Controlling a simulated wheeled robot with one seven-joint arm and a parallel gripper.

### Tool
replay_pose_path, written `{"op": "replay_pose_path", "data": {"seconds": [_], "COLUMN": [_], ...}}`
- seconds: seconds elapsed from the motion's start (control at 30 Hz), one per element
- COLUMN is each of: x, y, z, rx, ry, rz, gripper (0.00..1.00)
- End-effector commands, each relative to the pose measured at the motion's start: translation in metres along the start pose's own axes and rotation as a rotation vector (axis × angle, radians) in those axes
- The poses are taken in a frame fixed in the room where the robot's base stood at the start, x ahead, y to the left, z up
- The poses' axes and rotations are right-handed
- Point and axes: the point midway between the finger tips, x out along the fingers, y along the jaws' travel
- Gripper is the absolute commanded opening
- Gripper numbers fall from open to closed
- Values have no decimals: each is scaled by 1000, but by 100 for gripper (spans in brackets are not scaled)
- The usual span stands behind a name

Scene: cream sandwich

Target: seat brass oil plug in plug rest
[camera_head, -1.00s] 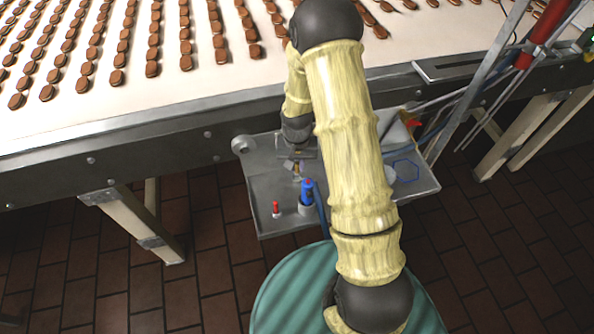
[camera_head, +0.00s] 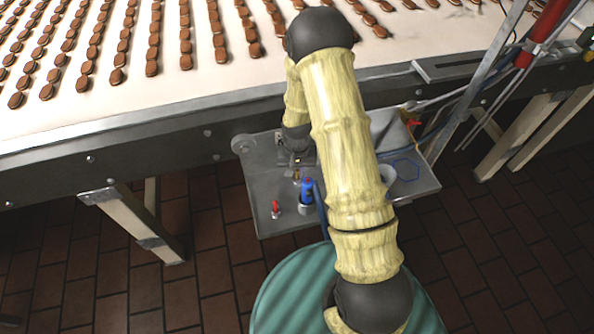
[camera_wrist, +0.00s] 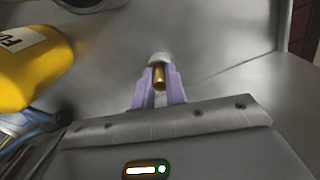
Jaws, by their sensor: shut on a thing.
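The brass oil plug (camera_wrist: 160,78) is between the two lilac fingers of my gripper (camera_wrist: 160,88) in the wrist view. In the head view my gripper (camera_head: 297,170) is low over the left part of the grey metal tray, with the small brass plug (camera_head: 296,176) at its tip. A pale grey round piece (camera_wrist: 160,58) shows at the far end of the plug; it may be the plug rest. I cannot tell whether the plug touches it or is inside it.
A blue bottle (camera_head: 307,190) and a small red-topped item (camera_head: 276,208) stand near the tray's (camera_head: 262,228) front edge. A yellow lettered object (camera_wrist: 30,65) is left of my fingers in the wrist view. The conveyor (camera_head: 100,135) runs behind the tray.

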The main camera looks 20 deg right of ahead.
Motion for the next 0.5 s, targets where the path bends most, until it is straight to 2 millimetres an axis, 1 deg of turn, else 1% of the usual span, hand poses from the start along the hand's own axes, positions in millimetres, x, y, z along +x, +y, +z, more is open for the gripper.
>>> {"op": "replay_pose_path", "data": {"seconds": [0.03,0.23,0.27,0.33,0.47,0.5], "x": [8,12,12,13,12,11], "y": [1,1,1,1,1,1], "z": [3,4,4,4,4,4], "rx": [0,0,0,0,0,0], "ry": [-7,-9,-9,-9,-9,-9], "rz": [2,2,2,2,2,2], "gripper": [0,0,17,31,32,35]}}
